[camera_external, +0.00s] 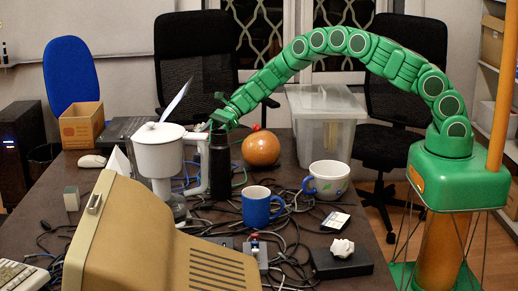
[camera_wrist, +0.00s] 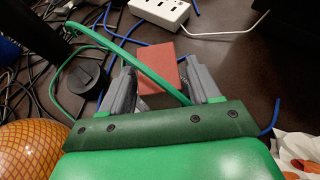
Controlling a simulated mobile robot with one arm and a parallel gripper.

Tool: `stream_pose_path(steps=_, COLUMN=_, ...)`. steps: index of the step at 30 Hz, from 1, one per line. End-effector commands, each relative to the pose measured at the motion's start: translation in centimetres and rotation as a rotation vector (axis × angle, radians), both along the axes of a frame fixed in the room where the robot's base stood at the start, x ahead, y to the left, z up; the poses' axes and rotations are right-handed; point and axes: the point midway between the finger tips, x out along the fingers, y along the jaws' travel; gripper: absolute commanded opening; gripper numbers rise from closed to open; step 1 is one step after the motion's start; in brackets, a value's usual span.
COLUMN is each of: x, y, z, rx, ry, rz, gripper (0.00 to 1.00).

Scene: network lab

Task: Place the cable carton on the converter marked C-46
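My gripper (camera_external: 220,115) hangs over the back middle of the table, by a tall dark bottle (camera_external: 219,165). In the wrist view my gripper (camera_wrist: 160,82) has its two grey fingers spread apart. A small reddish-brown box (camera_wrist: 157,66), possibly the cable carton, lies between and beyond the fingertips. I cannot tell whether the fingers touch it. A green cable (camera_wrist: 130,55) crosses over its near part. An open brown cardboard box (camera_external: 82,127) stands at the back left. A small grey box (camera_external: 255,252) among the cables may be a converter; no C-46 mark is readable.
An orange ball (camera_external: 261,149), blue mug (camera_external: 262,205), white cup (camera_external: 327,180) and white coffee grinder (camera_external: 159,152) crowd the middle. A clear bin (camera_external: 323,125) stands behind. A beige monitor (camera_external: 140,245) fills the front left. Loose cables cover much of the table. A white power strip (camera_wrist: 160,10) lies beyond the fingers.

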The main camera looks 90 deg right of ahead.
Motion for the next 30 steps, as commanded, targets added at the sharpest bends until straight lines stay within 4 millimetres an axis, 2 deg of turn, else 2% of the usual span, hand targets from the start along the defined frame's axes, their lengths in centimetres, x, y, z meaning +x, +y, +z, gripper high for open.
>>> stream_pose_path(steps=2, x=0.0, y=0.0, z=0.0, rx=0.0, ry=0.0, rz=0.0, gripper=0.72)
stream_pose_path(steps=14, x=-0.2, y=-0.2, z=0.4, rx=0.0, ry=0.0, rz=-0.001, gripper=0.72)
stream_pose_path(steps=30, x=-5.9, y=-5.5, z=4.7, rx=0.002, ry=-0.001, rz=-0.002, gripper=0.72)
